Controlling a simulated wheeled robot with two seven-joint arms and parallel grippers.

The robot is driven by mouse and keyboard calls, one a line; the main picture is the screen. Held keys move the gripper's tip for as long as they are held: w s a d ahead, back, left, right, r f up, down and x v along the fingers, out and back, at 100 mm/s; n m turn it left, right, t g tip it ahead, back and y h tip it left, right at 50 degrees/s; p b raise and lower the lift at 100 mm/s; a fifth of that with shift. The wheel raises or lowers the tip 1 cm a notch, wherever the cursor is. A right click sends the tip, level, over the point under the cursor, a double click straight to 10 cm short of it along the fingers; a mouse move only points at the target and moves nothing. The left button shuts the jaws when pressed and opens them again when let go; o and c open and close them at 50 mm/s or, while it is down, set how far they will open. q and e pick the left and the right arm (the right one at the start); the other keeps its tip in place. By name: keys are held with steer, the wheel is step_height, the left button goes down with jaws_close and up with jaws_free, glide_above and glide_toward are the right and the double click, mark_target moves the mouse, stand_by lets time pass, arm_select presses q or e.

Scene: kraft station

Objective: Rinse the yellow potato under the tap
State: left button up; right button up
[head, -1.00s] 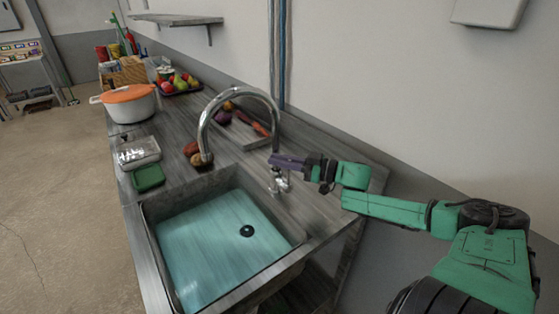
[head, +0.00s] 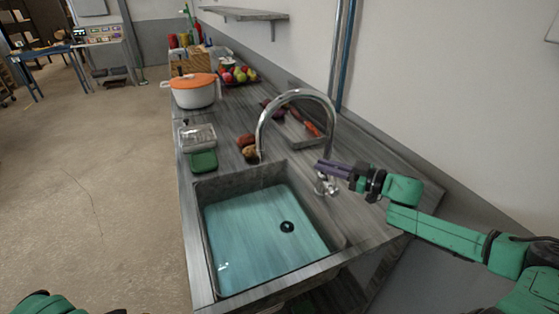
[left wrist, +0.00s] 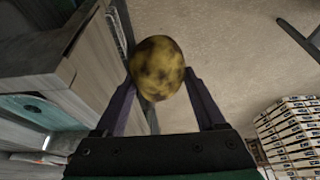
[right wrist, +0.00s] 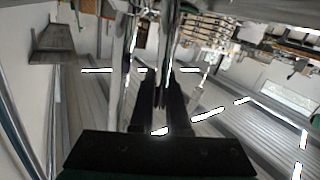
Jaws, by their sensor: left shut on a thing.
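The yellow potato (left wrist: 158,68), brown-spotted, is between the fingers of my left gripper (left wrist: 160,85) in the left wrist view, which is shut on it. It is held over the floor beside the counter and is outside the head view. The chrome tap (head: 297,95) arches over the sink (head: 200,240), whose basin looks blue. My right gripper (head: 322,167) is at the tap's base, by its handle (head: 326,187). In the right wrist view its fingers (right wrist: 162,95) are close together; whether they touch the handle or are fully shut is unclear.
Brown potatoes (head: 248,148) lie behind the sink. A green sponge (head: 203,162), a glass dish (head: 197,137) and an orange-lidded pot (head: 194,90) stand along the counter's left side. A tray with carrots (head: 312,129) is beyond the tap. Open floor lies left.

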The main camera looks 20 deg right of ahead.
steer(key=shift+o, duration=0.7)
steer(key=shift+f, duration=0.1)
arm_select(q)
steer(key=shift+r, duration=0.1)
arm_select(e)
steer(key=shift+d, duration=0.1)
